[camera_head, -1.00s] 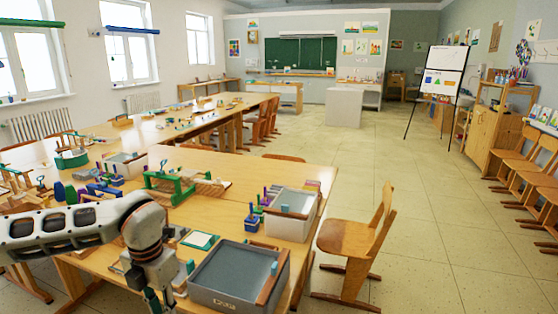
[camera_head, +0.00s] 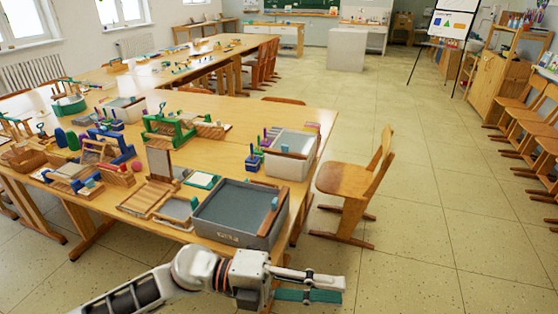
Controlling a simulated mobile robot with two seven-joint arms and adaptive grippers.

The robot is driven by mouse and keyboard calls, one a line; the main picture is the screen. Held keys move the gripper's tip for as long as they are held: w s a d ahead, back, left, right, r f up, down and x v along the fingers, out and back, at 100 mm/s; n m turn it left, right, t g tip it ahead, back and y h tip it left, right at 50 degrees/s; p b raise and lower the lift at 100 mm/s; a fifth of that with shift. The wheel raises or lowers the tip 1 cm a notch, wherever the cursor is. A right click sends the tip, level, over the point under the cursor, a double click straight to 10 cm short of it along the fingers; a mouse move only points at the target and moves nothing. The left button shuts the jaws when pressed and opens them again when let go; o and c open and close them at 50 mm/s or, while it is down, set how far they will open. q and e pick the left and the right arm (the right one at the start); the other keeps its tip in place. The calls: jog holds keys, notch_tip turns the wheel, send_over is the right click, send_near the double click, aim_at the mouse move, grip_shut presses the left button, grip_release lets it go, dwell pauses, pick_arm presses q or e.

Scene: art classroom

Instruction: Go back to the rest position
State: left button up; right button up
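My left arm comes in from the bottom left, and my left gripper (camera_head: 312,286) is low in front of the table, over the floor. It points to the right, clear of the table top. A grey finger shows above a flat teal strip; I cannot tell whether the strip is part of the gripper or a held thing, nor how far the fingers are apart. My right gripper is not in view.
The wooden table (camera_head: 235,115) carries a grey tray (camera_head: 238,205), a lighter bin (camera_head: 291,150), a green wooden piece (camera_head: 170,126) and several small items. A wooden chair (camera_head: 350,180) stands right of it. The floor (camera_head: 430,240) beyond is clear.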

pick_arm(q)
jog(key=w+a+f+n+t+y, duration=0.25)
jog(key=w+a+n+t, duration=0.25)
jog(key=n+t, duration=0.5)
jog(key=w+a+f+n+t+y, duration=0.2)
jog(key=w+a+f+n+t, duration=0.3)
jog(key=n+t, duration=0.5)
jog(key=s+a+f+n+g+y, duration=0.3)
jog(key=s+a+f+n+y, duration=0.2)
jog(key=a+f, duration=0.4)
jog(key=s+a+f+n+g+y, duration=0.3)
jog(key=s+a+f+n+y, duration=0.2)
jog(key=f, duration=1)
jog(key=s+a+n, duration=0.2)
jog(key=s+a, duration=0.1)
jog(key=a, duration=0.1)
jog(key=shift+s+a+f+n, duration=0.15)
jog(key=shift+a+f+n, duration=0.15)
jog(key=shift+f+n, duration=0.1)
jog(key=shift+y, duration=0.25)
